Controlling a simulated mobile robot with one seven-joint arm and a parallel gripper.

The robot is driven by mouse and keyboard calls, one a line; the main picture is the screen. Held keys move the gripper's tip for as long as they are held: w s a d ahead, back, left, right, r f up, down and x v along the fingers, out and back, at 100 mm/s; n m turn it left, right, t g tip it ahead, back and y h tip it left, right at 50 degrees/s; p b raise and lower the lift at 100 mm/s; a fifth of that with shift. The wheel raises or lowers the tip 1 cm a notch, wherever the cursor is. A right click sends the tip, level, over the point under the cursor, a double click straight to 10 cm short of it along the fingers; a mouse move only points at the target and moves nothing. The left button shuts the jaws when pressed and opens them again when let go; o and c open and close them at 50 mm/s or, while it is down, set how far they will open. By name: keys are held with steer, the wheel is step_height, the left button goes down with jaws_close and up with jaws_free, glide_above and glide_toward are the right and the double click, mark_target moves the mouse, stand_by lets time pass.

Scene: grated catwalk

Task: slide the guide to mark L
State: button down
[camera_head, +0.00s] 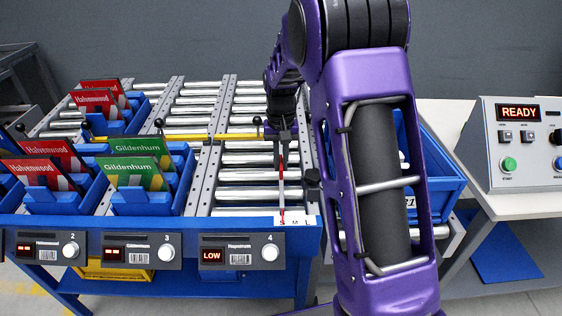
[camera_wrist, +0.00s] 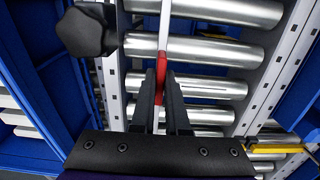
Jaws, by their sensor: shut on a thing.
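The guide (camera_head: 282,185) is a thin white and red bar running lengthwise over the rollers of the lane marked 4. Its front end is by the letter S at the left of a white mark strip (camera_head: 299,221), which reads S, M, L from left to right; L is at the right end. My gripper (camera_head: 281,150) is over the rear part of the guide. In the wrist view my gripper (camera_wrist: 164,85) is shut on the red part of the guide (camera_wrist: 161,70), and the white bar runs on beyond the fingers.
A black knob (camera_wrist: 85,31) is close to the left of the fingers in the wrist view. A yellow bar (camera_head: 187,137) crosses the lanes to the left. Blue bins with red and green packets (camera_head: 139,170) fill those lanes. A blue bin (camera_head: 437,168) stands to the right, partly behind my arm.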

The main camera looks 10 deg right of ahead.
steer(key=shift+s+d+p, duration=0.15)
steer(key=shift+s+d, duration=0.05)
steer(key=shift+d, duration=0.8)
steer(key=shift+s+d+p, duration=0.1)
steer(key=shift+s+d, duration=0.05)
steer(key=shift+d, duration=0.85)
steer(key=shift+s+d+p, duration=0.15)
steer(key=shift+s+d, duration=0.05)
steer(key=shift+d, duration=0.8)
steer(key=c, duration=0.9)
jaws_free()
step_height(320, 180, up, 17)
steer(key=p, duration=0.2)
steer(key=shift+r+p, duration=0.2)
steer(key=shift+p, duration=0.2)
steer(key=shift+d, duration=0.1)
